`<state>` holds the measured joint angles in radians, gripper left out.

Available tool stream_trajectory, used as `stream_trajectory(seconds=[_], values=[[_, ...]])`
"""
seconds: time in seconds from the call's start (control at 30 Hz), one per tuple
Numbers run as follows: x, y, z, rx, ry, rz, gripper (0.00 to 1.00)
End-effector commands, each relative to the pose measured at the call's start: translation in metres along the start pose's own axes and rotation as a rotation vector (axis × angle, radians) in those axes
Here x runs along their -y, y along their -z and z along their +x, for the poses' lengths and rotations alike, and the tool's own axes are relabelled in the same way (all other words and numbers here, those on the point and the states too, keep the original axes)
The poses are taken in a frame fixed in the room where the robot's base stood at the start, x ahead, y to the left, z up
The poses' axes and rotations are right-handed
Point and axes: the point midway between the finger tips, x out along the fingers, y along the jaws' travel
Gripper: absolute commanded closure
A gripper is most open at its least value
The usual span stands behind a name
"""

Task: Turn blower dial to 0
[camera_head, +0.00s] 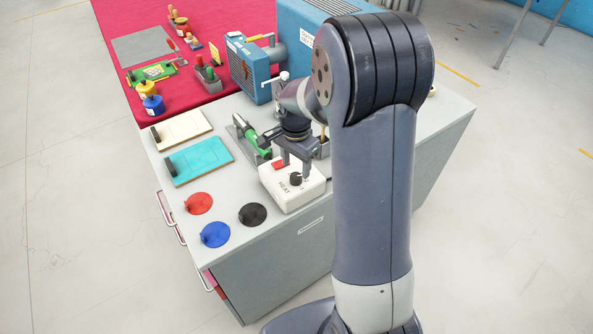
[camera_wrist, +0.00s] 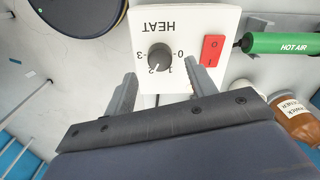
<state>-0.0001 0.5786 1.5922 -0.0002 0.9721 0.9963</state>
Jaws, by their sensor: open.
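The white blower control box (camera_head: 292,190) sits near the front edge of the grey cabinet top. In the wrist view the box (camera_wrist: 201,26) appears upside down, with HEAT lettering, a black dial (camera_wrist: 160,56) and a red switch (camera_wrist: 213,48). Marks 0 to 3 surround the dial, 0 on its right. Its pale pointer seems to face near 2. In the head view the dial (camera_head: 295,179) is partly visible below my gripper (camera_head: 298,166). My gripper (camera_wrist: 161,72) is open, its fingers apart, with the dial between and slightly beyond the tips. I cannot tell whether either finger touches the box.
A green hot air tool (camera_head: 255,140) lies in a holder beside the box; it also shows in the wrist view (camera_wrist: 284,43). Red (camera_head: 199,203), blue (camera_head: 215,234) and black (camera_head: 253,214) discs lie left of the box.

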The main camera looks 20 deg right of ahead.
Motion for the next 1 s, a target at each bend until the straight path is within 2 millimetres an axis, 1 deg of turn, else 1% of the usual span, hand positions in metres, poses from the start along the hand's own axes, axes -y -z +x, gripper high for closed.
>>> stream_trajectory(seconds=[0.03,0.1,0.2,0.3,0.63,0.67,1.0], values=[[-0.001,-0.001,0.009,0.003,-0.004,0.0,0.47],[-0.001,0.0,0.02,0.002,-0.003,0.0,0.47],[0.0,0.0,0.032,0.001,-0.002,0.0,0.47],[0.0,0.0,0.039,0.001,-0.001,0.0,0.47],[0.0,0.0,0.042,-0.001,0.001,-0.001,0.47],[0.0,0.0,0.042,-0.001,0.001,-0.001,0.48],[0.0,0.0,0.042,-0.001,0.001,-0.001,0.76]])
